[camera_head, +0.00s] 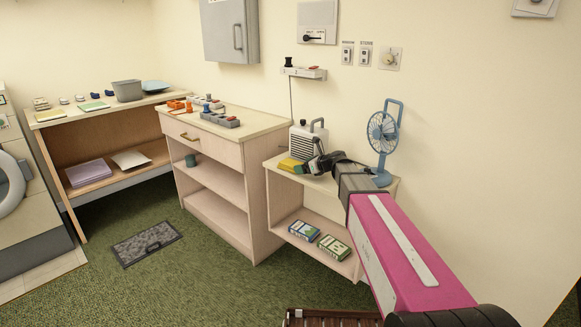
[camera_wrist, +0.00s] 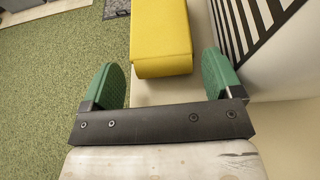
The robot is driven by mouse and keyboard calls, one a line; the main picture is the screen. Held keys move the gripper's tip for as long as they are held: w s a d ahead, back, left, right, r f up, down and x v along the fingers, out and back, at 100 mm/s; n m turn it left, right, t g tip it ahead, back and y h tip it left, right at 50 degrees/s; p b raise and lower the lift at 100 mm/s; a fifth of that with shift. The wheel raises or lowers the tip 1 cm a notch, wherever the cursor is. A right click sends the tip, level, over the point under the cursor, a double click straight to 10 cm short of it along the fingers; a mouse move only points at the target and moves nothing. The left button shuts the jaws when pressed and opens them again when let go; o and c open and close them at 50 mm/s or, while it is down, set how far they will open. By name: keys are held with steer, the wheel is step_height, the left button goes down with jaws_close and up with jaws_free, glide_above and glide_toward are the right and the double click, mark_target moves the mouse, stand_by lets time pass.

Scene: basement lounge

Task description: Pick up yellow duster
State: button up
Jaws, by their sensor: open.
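The yellow duster (camera_head: 289,165) lies on the top of the small shelf unit (camera_head: 327,185), beside the white heater-like box. In the wrist view the yellow duster (camera_wrist: 161,40) is a yellow block at upper centre, lying between the lines of my two green fingers and ahead of them. My gripper (camera_head: 312,165) is at the shelf top, close to the duster in the head view. In the wrist view my gripper (camera_wrist: 164,80) is open, with nothing held between its fingers. The contact between fingers and duster is not visible.
The white box with dark slats (camera_head: 309,140) stands right behind the duster, close to my right finger in the wrist view. A blue fan (camera_head: 383,132) stands at the shelf's right end. Two boxes (camera_head: 318,238) lie on the lower shelf. A wooden cabinet (camera_head: 215,155) stands left.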

mark_target(290, 165)
steer(key=x, duration=0.4)
steer(key=shift+w+a, duration=0.2)
steer(key=shift+w, duration=0.1)
steer(key=c, duration=0.7)
steer(key=shift+r, duration=0.25)
